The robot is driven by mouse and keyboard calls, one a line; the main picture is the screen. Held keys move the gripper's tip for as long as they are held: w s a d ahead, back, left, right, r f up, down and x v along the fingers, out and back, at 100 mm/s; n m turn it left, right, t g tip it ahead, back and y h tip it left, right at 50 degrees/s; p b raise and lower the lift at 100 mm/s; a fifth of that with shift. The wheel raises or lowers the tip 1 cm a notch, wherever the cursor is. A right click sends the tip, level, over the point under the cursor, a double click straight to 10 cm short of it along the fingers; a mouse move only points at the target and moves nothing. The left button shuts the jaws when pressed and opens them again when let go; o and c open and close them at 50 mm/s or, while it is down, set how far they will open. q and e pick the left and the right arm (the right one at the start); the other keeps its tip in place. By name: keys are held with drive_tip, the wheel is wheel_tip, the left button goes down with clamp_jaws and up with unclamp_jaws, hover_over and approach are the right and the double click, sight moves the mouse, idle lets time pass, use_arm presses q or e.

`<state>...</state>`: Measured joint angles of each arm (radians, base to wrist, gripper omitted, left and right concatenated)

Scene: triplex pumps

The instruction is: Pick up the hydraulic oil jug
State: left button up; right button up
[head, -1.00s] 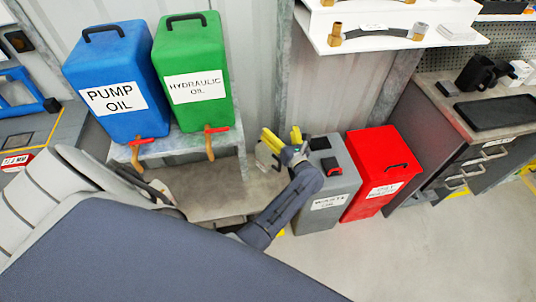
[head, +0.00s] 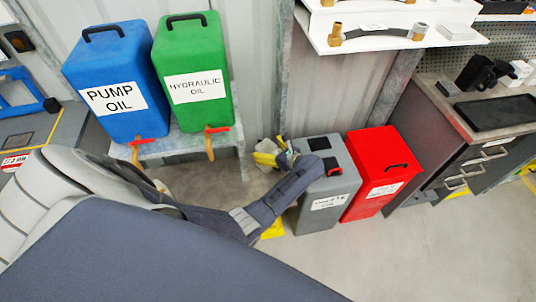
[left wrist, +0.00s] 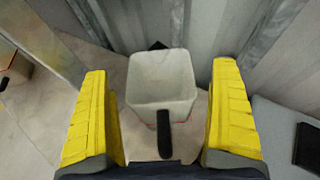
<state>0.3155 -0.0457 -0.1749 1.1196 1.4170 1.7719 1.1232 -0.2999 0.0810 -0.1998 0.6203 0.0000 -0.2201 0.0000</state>
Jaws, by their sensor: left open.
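A pale open-topped jug (left wrist: 163,75) with a black handle stands on the floor in the left wrist view, centred between my fingers. No name on it is readable, so I cannot tell its oil type from a label. My left gripper (left wrist: 160,100) is open, with one yellow finger on each side of the jug's picture and the handle pointing towards the wrist. In the head view my left gripper (head: 266,158) is by the jug (head: 265,145), which it mostly hides. Contact cannot be told. My right gripper is not in view.
The green hydraulic oil tank (head: 191,70) and blue pump oil tank (head: 106,72) stand on a bench to the left. The grey waste oil bin (head: 325,165) is close right of my gripper, then a red bin (head: 382,160). Another container (left wrist: 18,70) shows at the wrist view's left edge.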

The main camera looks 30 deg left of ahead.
use_arm(q)
drive_tip(key=shift+a+f, duration=0.1)
drive_tip(key=shift+a, duration=0.05)
drive_tip(key=c, duration=1.7)
